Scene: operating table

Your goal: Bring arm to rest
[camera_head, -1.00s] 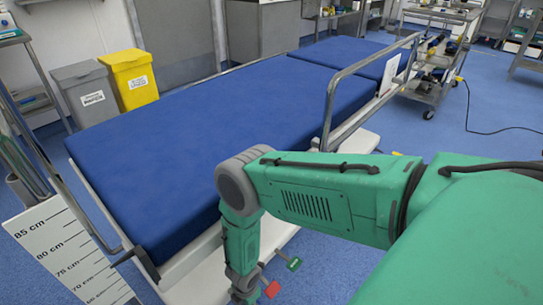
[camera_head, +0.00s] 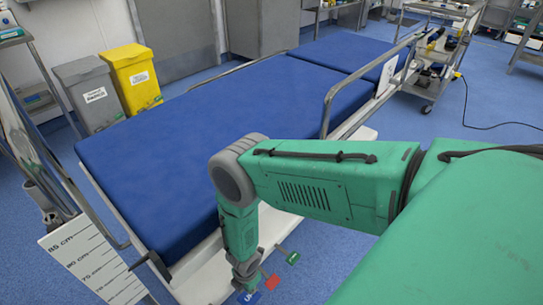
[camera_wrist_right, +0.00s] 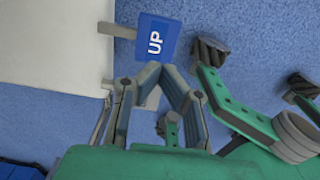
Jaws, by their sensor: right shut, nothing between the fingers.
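My right arm comes in from the right, bends at a grey joint and hangs down at the near side of the operating table (camera_head: 200,125). My right gripper (camera_wrist_right: 160,70) is shut and empty in the wrist view, its fingertips together just below a blue pedal marked UP (camera_wrist_right: 157,38). I cannot tell whether they touch it. In the head view the gripper (camera_head: 245,275) is small, beside the blue pedal (camera_head: 249,297), a red pedal (camera_head: 271,282) and a green pedal (camera_head: 293,257). My left gripper is not in view.
A height scale board (camera_head: 85,265) stands at the lower left. Grey (camera_head: 88,92) and yellow (camera_head: 133,78) bins stand behind the table's left end. A metal rail (camera_head: 335,95) rises from the table's near edge. A trolley (camera_head: 432,70) is at the back right, with open floor before it.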

